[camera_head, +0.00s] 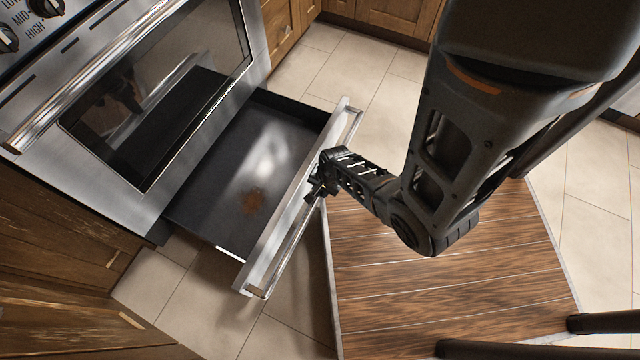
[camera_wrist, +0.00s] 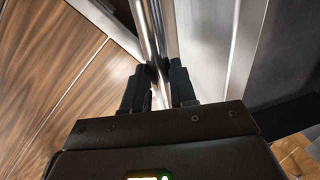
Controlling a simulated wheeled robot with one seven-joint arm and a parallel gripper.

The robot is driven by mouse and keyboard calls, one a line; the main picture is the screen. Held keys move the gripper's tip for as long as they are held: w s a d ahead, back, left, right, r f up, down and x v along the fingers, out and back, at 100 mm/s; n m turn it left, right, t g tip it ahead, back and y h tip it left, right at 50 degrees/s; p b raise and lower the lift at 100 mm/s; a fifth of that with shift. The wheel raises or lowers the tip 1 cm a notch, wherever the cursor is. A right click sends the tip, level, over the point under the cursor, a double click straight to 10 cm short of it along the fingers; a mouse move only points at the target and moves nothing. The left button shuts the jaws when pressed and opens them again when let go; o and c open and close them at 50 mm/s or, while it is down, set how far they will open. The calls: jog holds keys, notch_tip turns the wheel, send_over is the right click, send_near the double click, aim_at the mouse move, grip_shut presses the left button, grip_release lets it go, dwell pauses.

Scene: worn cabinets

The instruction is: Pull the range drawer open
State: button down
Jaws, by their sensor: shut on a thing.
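The range drawer (camera_head: 225,190) stands pulled out from under the steel oven, with its dark, empty inside and a brown rust-like stain on its floor. Its steel front carries a long bar handle (camera_head: 285,245). My gripper (camera_head: 318,185) is at the middle of that handle, with its fingers shut on the bar. In the wrist view the handle bar (camera_wrist: 148,30) runs down between the two dark fingers (camera_wrist: 165,80). The drawer's front panel (camera_wrist: 208,40) lies just right of them. My fingers partly hide the grasped stretch of the bar.
The oven door (camera_head: 160,100) above the drawer is closed. Wooden cabinets flank the range, at lower left (camera_head: 50,260) and at the top (camera_head: 395,12). A wood-plank surface (camera_head: 440,290) lies right of the drawer front. Pale floor tiles (camera_head: 190,300) show around the drawer.

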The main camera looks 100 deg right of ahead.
jog(key=c, duration=0.9)
grip_release()
jog(key=r+p, duration=0.1)
jog(key=r, duration=0.1)
jog(key=r+p, duration=0.1)
jog(key=r, duration=0.2)
jog(key=s+a+r+p, duration=0.1)
jog(key=r+p, duration=0.1)
jog(key=shift+s+r, duration=0.1)
jog(key=shift+r, duration=0.2)
